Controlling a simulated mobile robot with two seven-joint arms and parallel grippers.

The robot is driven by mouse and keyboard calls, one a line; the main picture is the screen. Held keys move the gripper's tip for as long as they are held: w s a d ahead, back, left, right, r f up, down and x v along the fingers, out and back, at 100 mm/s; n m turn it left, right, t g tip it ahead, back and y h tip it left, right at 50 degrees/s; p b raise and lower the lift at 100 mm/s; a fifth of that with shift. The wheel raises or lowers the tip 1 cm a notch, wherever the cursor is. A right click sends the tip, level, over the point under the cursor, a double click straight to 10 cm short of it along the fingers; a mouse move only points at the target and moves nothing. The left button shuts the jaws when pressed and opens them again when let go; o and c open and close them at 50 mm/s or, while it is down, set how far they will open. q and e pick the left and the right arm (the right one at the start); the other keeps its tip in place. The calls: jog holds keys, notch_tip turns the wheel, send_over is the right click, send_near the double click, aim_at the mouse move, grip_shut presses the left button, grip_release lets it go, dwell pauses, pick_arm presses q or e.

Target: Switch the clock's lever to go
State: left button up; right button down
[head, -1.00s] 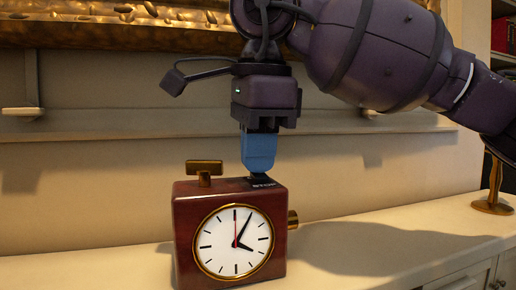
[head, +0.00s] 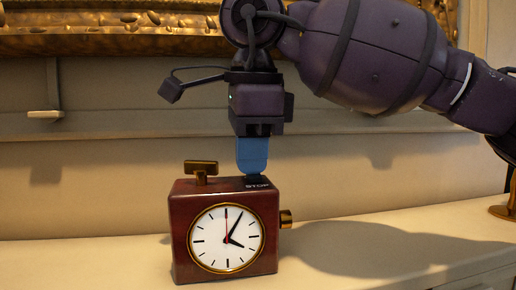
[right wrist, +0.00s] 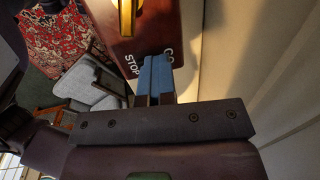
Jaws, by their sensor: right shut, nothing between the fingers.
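The clock (head: 183,235) is a dark red box with a white dial, standing upright on the pale shelf. A brass T-shaped piece (head: 201,168) is on its top left and a brass knob (head: 286,218) on its right side. The word STOP shows at its top right edge. My right gripper (head: 252,172) points down with blue fingers shut and empty, their tips at the clock's top beside STOP. In the right wrist view the fingers (right wrist: 155,75) lie between the words STOP and GO on the clock (right wrist: 150,45). I cannot make out a lever there; the fingers cover that spot.
The pale shelf (head: 400,235) is clear to the right of the clock, with my arm's shadow on it. A brass stand (head: 503,210) is at the far right. The wall and a gilt frame (head: 100,30) are behind. A patterned rug (right wrist: 55,40) shows below.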

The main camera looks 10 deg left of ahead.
jog(key=shift+w+f, duration=0.15)
jog(key=shift+f, duration=0.55)
jog(key=shift+s, duration=0.35)
jog(key=shift+s+d, duration=0.2)
jog(key=shift+s, duration=0.25)
jog(key=shift+w+r, duration=0.1)
jog(key=shift+r, duration=0.3)
notch_tip(320, 180, up, 12)
jog(key=s, duration=0.1)
jog(key=shift+s+d+f, duration=0.2)
jog(key=shift+s+d, duration=0.1)
